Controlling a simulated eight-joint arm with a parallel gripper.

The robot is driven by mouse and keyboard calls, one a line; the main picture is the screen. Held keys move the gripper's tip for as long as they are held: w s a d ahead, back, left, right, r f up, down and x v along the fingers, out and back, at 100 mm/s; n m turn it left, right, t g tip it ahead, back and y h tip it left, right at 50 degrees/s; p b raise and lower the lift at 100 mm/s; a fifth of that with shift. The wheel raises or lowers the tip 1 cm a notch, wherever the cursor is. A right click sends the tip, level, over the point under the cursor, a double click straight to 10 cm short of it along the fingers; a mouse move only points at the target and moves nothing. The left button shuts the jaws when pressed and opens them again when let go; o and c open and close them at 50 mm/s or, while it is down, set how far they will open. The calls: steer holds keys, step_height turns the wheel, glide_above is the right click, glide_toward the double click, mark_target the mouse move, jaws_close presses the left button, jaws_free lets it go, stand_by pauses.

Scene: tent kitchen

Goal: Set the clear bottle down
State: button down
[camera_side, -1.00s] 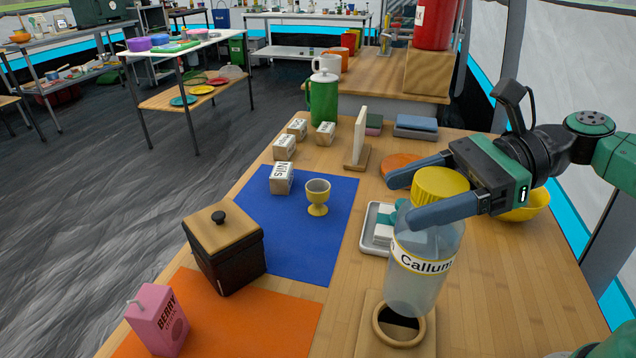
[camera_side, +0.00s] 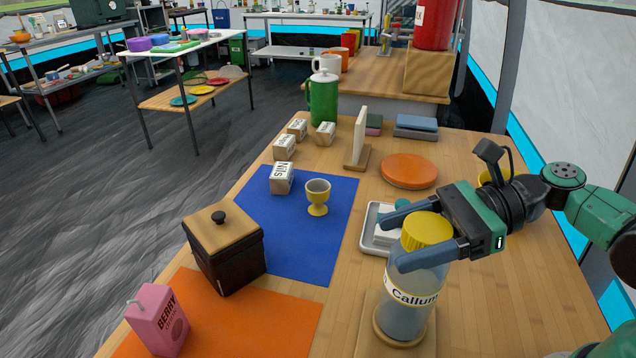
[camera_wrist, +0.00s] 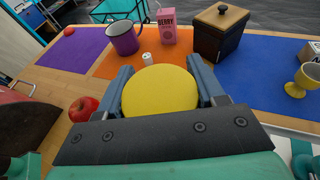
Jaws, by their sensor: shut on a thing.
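The clear bottle (camera_side: 408,297) has a yellow lid (camera_side: 427,228) and a label reading "Callum". It stands about upright in the round ring of a wooden holder (camera_side: 366,341) at the front of the table. My gripper (camera_side: 412,236) is shut on the bottle at its lid end, one finger on each side. In the wrist view the yellow lid (camera_wrist: 160,91) fills the space between the fingers and hides the bottle body. Whether the bottle's base bears fully on the holder is hard to tell.
A metal tray (camera_side: 366,238) with small items sits just behind the bottle. A blue mat (camera_side: 291,254) with a yellow egg cup (camera_side: 317,197) and a dark lidded box (camera_side: 226,250) lie left. A red apple (camera_wrist: 83,108) and purple mug (camera_wrist: 123,39) show in the wrist view.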

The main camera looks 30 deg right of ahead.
steer(key=shift+f, duration=0.15)
steer(key=shift+c, duration=0.5)
jaws_free()
steer(key=shift+f, duration=0.1)
